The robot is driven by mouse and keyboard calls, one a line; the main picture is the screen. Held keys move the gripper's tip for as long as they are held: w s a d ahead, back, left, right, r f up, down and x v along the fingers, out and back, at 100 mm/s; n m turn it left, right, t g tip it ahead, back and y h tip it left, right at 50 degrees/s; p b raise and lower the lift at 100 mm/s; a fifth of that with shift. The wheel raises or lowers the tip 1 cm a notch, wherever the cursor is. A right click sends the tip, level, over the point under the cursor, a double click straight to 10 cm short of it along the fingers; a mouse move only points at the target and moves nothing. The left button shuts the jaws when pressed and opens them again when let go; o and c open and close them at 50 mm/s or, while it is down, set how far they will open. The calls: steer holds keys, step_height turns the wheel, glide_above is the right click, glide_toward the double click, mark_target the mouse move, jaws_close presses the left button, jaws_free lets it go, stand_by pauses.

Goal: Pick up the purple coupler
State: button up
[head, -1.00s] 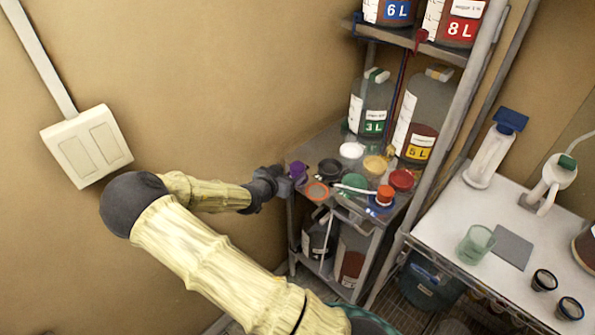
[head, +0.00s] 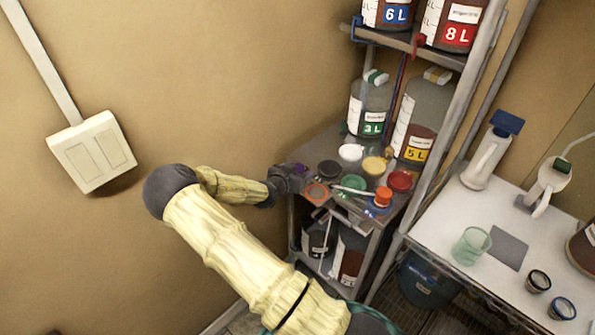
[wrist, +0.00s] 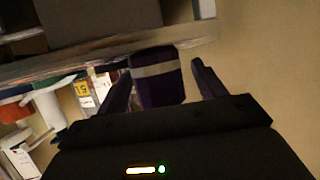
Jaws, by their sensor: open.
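The purple coupler (wrist: 158,88) shows in the wrist view as a dark purple piece with a pale band. It lies between the two open fingers of my gripper (wrist: 163,82), with a visible gap to the right finger; whether the left finger touches it I cannot tell. In the head view my gripper (head: 297,178) is at the left edge of the shelf, and only a bit of the purple coupler (head: 300,168) shows behind it.
The shelf top holds an orange ring (head: 316,192), a black cap (head: 328,169), a green cap (head: 355,184) and a red cap (head: 400,181) close by. Bottles (head: 368,108) stand behind. A metal shelf edge (wrist: 120,55) runs close beyond the fingers.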

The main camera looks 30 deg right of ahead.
mark_target(298, 167)
steer(key=shift+c, duration=0.2)
stand_by(0.3)
steer(key=c, duration=1.1)
steer(key=shift+r, duration=0.15)
step_height(298, 167, up, 10)
steer(key=shift+f+b, duration=0.15)
steer(key=shift+b, duration=0.85)
